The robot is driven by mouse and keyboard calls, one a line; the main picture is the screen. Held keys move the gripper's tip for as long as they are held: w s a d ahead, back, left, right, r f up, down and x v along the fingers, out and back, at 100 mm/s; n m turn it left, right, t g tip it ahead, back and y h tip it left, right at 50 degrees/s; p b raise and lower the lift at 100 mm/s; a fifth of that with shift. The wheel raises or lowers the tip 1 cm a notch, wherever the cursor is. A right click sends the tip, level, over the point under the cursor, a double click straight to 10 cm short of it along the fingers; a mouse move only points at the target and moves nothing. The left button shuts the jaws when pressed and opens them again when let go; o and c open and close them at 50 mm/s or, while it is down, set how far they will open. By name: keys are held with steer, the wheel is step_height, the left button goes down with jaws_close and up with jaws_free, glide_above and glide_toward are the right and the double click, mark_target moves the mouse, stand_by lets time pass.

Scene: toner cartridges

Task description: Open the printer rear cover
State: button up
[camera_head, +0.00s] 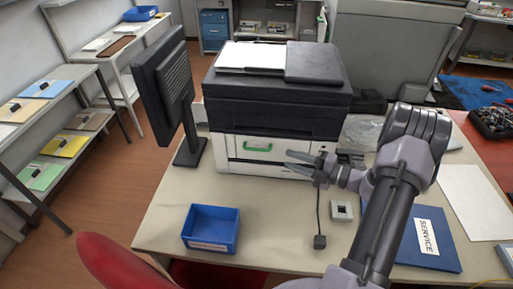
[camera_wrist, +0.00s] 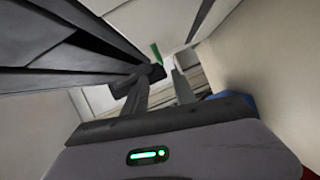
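The printer (camera_head: 275,105) stands on the table, with a black upper body and a white lower part. A green handle (camera_head: 257,146) sits on the white panel (camera_head: 240,165) facing me, which looks closed. A bit of green, likely this handle, shows in the wrist view (camera_wrist: 157,52) beyond my fingers. My gripper (camera_head: 289,160) is just right of the handle, in front of the panel, its fingers pointing left. The fingers are apart with nothing between them, and the gap also shows in the wrist view (camera_wrist: 165,78). They appear clear of the handle.
A black monitor (camera_head: 168,90) stands left of the printer. A blue bin (camera_head: 211,229) and a small grey block (camera_head: 342,210) with a cabled black piece (camera_head: 320,241) lie in front. A blue SERVICE folder (camera_head: 428,240) lies right, under my arm. The table between bin and printer is clear.

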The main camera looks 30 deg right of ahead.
mark_target(257, 149)
steer(key=b+x, duration=0.2)
steer(key=x, duration=1)
steer(key=shift+f+b, duration=0.1)
steer(key=shift+b, duration=0.3)
steer(key=shift+w+a, duration=0.3)
steer(key=shift+w, duration=0.2)
jaws_close()
